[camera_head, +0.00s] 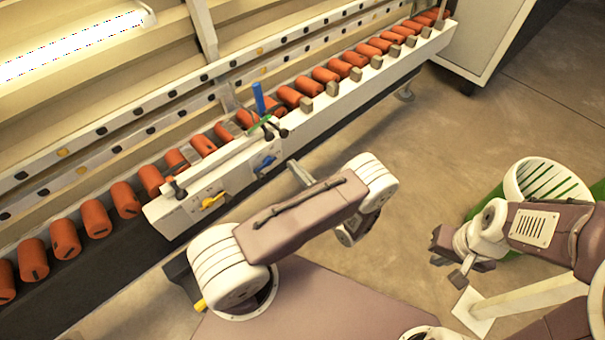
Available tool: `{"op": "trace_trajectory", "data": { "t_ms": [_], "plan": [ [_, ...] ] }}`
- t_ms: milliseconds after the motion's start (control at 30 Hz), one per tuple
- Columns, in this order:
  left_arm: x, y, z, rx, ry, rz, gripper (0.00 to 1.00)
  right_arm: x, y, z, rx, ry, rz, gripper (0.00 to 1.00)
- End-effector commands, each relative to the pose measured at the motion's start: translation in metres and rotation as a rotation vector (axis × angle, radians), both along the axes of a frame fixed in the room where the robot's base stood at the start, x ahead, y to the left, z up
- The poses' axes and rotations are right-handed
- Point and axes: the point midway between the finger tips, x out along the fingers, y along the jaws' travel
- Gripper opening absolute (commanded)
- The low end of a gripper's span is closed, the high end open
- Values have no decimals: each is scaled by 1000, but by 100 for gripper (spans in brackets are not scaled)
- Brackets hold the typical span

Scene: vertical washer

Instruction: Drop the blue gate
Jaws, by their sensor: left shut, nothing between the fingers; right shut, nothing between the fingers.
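The blue gate (258,98) is a narrow blue upright piece. It stands raised above the roller conveyor (160,230), beside the orange rollers and behind the white control box (207,195). My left gripper (298,172) shows only in part, as grey fingers by the conveyor's front edge, to the right of the control box and apart from the gate. My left arm hides the rest of it. It is shut and empty. My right gripper (459,279) is shut and empty above the floor at the lower right, far from the conveyor.
A blue handle (265,163) and a yellow handle (212,201) sit on the control box front, with dark knobs above. Orange rollers (325,76) line the conveyor. A white and green slatted bin (545,182) stands at the right. Open floor (440,140) lies between.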

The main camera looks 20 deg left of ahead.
Motion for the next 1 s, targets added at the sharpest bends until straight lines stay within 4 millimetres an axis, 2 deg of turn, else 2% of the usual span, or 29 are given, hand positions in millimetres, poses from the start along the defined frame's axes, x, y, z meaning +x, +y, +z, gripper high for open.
{"op": "trace_trajectory", "data": {
  "t_ms": [100, 200, 300, 433, 867, 1000],
  "plan": [
    [11, 25, 2, -1, -1, 6, 0, 0, 0, -6, 0, 0, 0, 0],
    [19, 40, 7, -1, -4, 3, 0, 0, 0, -9, 0, 0, 0, 0],
    [24, 37, 26, -2, -6, -1, 0, 0, 0, -9, 0, 0, 0, 0],
    [28, 36, 39, -2, -3, -1, 0, 0, 0, -10, 0, 0, 0, 0],
    [29, 36, 44, -1, 0, -1, 0, 0, 0, -9, 0, 0, 0, 0],
    [29, 36, 50, -15, 5, -1, 0, 0, 0, -1, 0, 0, 0, 0]
  ]
}}
